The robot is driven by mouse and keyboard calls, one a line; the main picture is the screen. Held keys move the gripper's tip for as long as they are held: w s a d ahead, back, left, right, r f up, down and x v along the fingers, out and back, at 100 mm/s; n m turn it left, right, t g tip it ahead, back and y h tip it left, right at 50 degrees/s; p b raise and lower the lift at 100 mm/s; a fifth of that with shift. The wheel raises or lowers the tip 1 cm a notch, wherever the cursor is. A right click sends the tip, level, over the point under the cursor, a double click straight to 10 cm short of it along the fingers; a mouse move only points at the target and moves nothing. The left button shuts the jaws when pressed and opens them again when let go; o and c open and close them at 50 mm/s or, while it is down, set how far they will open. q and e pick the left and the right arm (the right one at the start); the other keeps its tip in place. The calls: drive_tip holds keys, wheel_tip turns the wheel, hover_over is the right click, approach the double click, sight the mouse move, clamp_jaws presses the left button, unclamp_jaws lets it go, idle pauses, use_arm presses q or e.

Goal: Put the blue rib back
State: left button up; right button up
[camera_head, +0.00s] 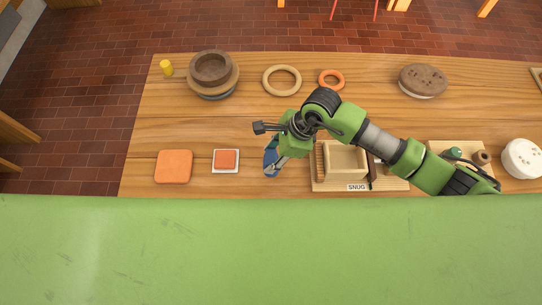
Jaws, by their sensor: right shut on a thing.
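The blue rib (270,157) is a small blue piece near the middle of the wooden table. My right gripper (277,164) is shut on it, with the arm coming in from the right. The gripper partly hides the rib, and I cannot tell if it touches the table. A wooden holder labelled SNUG (357,188) stands just right of the rib, with an open square compartment and a dark upright piece. My right arm covers part of it. My left gripper is not in view.
An orange slab (173,167) and a white tile (226,171) with an orange square lie left. Behind are a wheel with a bowl (211,68), a pale ring (282,67), an orange ring (331,73) and a brown disc (422,77). A white pot (521,160) stands right.

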sight(271, 160)
drive_tip(key=shift+w+a+f, duration=0.1)
drive_tip(key=shift+w+f, duration=0.15)
drive_tip(key=shift+f, duration=0.05)
drive_tip(key=shift+f+p, duration=0.45)
drive_tip(key=shift+f, duration=1)
drive_tip(key=o, duration=1)
